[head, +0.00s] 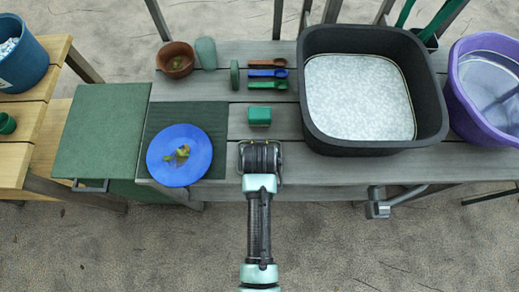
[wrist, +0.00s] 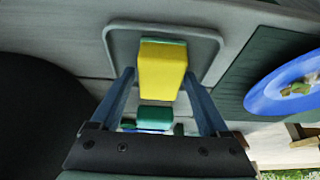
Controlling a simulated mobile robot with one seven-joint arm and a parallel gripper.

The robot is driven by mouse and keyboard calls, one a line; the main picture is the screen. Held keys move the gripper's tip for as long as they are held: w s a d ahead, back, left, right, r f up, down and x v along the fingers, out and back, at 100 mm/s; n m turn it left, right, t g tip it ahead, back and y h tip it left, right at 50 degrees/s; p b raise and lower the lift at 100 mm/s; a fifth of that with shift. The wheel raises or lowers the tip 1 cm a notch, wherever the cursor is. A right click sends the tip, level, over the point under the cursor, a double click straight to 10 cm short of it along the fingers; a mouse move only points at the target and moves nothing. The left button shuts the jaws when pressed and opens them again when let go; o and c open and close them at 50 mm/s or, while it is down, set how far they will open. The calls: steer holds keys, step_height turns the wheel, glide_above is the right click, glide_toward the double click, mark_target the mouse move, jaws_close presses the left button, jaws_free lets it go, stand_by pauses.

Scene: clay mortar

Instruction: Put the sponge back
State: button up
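The sponge (wrist: 162,70), yellow with a green layer at its far end, is between the two fingers of my gripper (wrist: 160,76) in the wrist view. A shallow grey tray (wrist: 119,42) with rounded corners lies behind the sponge. Whether the sponge touches the tray I cannot tell. In the head view my gripper (head: 260,158) is over the tray at the front edge of the grey table, and my arm hides the sponge.
A green block (head: 260,115) stands just behind my gripper, with coloured measuring spoons (head: 267,73) farther back. A blue plate (head: 180,155) with scraps is on the left. A black basin (head: 430,125) is on the right, beside a purple tub (head: 466,100).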

steer(key=shift+o, duration=0.4)
steer(key=shift+r, duration=0.1)
steer(key=shift+r, duration=0.2)
steer(key=p+v, duration=0.2)
steer(key=v, duration=1)
steer(key=w+r+t, duration=0.4)
steer(key=w+r, duration=0.1)
steer(key=r, duration=0.6)
steer(key=w+r+t, duration=0.3)
steer(key=w+r, duration=0.2)
steer(key=r, duration=0.5)
steer(key=w+r+t, duration=0.4)
steer(key=w+r, duration=0.1)
steer(key=r, duration=0.6)
steer(key=s+r+t, duration=0.4)
steer(key=r, duration=0.7)
steer(key=s+r+t, duration=0.4)
steer(key=r, duration=0.7)
steer(key=s+r+t, duration=0.3)
steer(key=s+r, duration=0.1)
steer(key=r, duration=0.7)
steer(key=shift+t, duration=0.4)
